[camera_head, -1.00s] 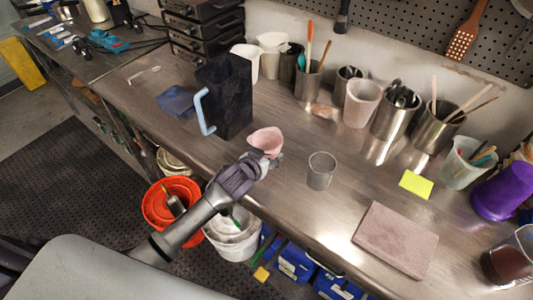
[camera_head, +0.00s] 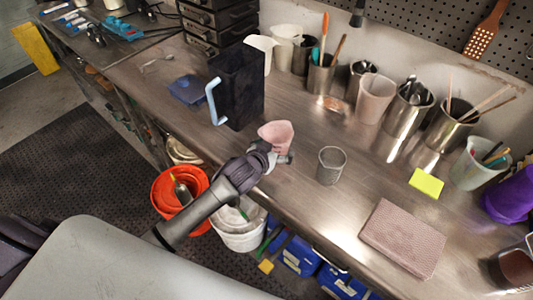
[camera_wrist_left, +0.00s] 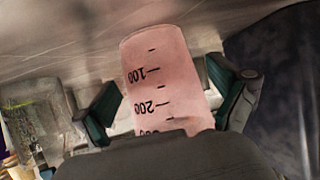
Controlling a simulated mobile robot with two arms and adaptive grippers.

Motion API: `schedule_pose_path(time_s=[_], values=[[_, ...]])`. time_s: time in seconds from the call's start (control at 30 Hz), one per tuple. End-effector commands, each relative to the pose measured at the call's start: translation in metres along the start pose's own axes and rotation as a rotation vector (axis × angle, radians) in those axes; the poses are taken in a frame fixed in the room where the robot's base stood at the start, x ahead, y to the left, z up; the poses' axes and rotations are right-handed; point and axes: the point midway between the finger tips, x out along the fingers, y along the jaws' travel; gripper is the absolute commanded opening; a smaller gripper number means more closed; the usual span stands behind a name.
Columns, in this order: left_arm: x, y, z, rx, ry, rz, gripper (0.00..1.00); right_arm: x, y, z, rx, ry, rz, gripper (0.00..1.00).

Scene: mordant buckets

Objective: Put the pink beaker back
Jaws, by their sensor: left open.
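The pink beaker (camera_head: 275,137) stands on the metal bench near its front edge, in front of the black jug. In the left wrist view the pink beaker (camera_wrist_left: 163,75) shows its black scale marks, upside down in the picture. My left gripper (camera_head: 275,156) is at the near side of the beaker. In the left wrist view its open fingers (camera_wrist_left: 168,100) lie one on each side of the beaker, with a gap visible at least on the left. The lower part of the beaker in that view is hidden by the gripper. My right gripper is not in view.
A black jug (camera_head: 238,85) with a light blue handle stands close behind the beaker. A grey mesh-like cup (camera_head: 331,165) stands to the right. Tool-filled containers line the wall. A folded pinkish cloth (camera_head: 403,238) and yellow note (camera_head: 426,183) lie right. Bare bench lies between.

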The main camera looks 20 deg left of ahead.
Motion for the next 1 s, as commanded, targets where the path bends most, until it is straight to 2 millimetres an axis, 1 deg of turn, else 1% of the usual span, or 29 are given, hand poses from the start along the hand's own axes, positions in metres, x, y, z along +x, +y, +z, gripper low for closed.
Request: schedule_pose_path(time_s=[0.3, 0.4, 0.5, 0.6, 0.7, 1.0], values=[[-0.068, 0.0, 0.002, 0.0, -0.001, 0.0, 0.96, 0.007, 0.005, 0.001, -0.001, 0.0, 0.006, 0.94], [-0.085, 0.0, 0.001, 0.0, 0.0, 0.001, 0.96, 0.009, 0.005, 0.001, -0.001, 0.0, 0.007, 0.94], [-0.098, 0.0, 0.001, 0.0, 0.0, -0.001, 0.96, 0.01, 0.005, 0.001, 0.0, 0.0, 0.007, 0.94], [-0.105, -0.001, 0.001, 0.0, -0.001, -0.002, 0.96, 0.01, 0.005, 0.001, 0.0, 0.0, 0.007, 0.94], [-0.107, -0.001, 0.0, 0.0, 0.0, -0.001, 0.96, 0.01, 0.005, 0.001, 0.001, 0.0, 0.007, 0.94], [-0.107, -0.001, 0.0, 0.0, 0.0, -0.001, 0.96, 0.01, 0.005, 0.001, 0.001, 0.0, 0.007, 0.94]])
